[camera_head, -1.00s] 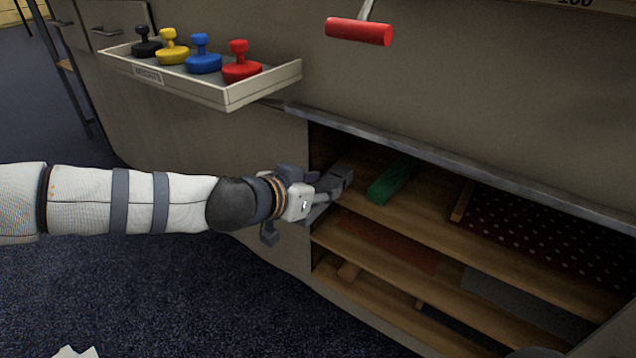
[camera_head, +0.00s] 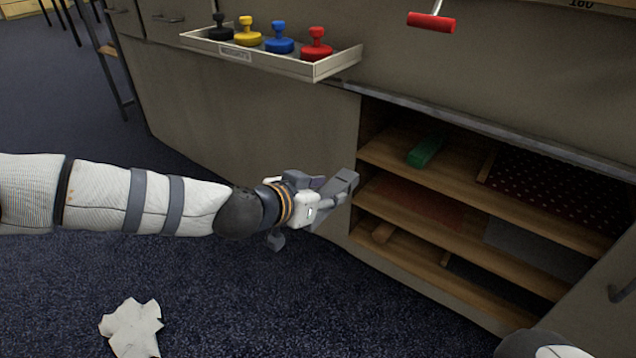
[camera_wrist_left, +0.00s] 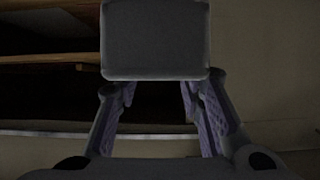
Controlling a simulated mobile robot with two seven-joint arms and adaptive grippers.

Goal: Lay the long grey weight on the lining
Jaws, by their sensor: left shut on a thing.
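My left gripper (camera_head: 328,196) is just outside the left edge of the open cabinet, level with its upper shelves. It is shut on the long grey weight (camera_head: 342,183). In the left wrist view the weight (camera_wrist_left: 155,40) is a plain dark grey block between the two fingers (camera_wrist_left: 155,98), facing the camera; its length is hidden. A dark red lining with pale dots (camera_head: 550,193) lies on the right part of the top shelf, behind a low wooden divider. Other flat panels, reddish brown (camera_head: 420,205) and grey (camera_head: 530,250), lie on the shelf below. My right gripper is not in view.
A green block (camera_head: 426,151) lies on the left of the top shelf (camera_head: 385,155). A pale tray (camera_head: 330,66) with black, yellow, blue and red knobbed pieces juts out above. A red handle (camera_head: 431,22) hangs at upper right. A pale scrap (camera_head: 131,328) lies on the floor.

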